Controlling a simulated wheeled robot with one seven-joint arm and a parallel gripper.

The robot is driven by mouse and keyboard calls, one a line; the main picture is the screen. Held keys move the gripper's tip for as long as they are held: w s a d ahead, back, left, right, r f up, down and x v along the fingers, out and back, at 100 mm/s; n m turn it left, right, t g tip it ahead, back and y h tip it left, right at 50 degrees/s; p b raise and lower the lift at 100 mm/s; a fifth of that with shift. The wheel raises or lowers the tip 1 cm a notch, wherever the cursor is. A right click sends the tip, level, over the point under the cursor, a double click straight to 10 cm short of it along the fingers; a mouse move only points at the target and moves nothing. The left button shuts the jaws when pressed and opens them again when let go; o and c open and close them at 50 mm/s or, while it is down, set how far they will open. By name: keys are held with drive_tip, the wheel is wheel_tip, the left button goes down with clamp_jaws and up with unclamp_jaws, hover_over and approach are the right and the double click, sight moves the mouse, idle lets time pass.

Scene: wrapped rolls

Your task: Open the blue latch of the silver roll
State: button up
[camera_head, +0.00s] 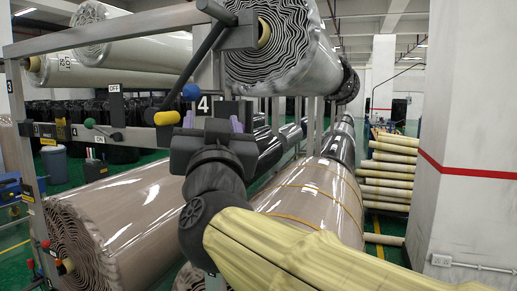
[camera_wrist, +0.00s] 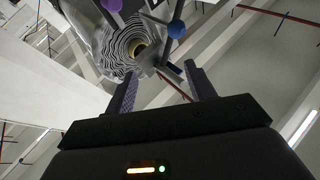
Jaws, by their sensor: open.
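The silver roll (camera_head: 285,50) hangs at the upper middle of the head view, its wavy layered end around a yellow core (camera_head: 264,33). The blue latch ball (camera_head: 191,92) sits at the lower end of a dark bar, left of and below that roll end. In the wrist view the roll end (camera_wrist: 125,35) and the blue ball (camera_wrist: 176,28) show beyond the fingertips. My gripper (camera_head: 212,120) points upward just below the ball. Its two purple-padded fingers are apart and empty, also in the wrist view (camera_wrist: 160,80). No contact with the ball shows.
A sign reading 4 (camera_head: 203,105) is on the rack by my gripper. A brown roll (camera_head: 125,215) lies lower left. A green-knobbed lever (camera_head: 89,123) and yellow knob (camera_head: 167,118) sit left. A white pillar (camera_head: 470,150) stands right. A purple knob (camera_wrist: 112,5) tops the wrist view.

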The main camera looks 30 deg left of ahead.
drive_tip(key=v, duration=0.2)
drive_tip(key=shift+s+d+f, duration=0.15)
drive_tip(key=shift+s+d, duration=0.05)
drive_tip(key=shift+s, duration=0.1)
drive_tip(key=shift+c, duration=0.2)
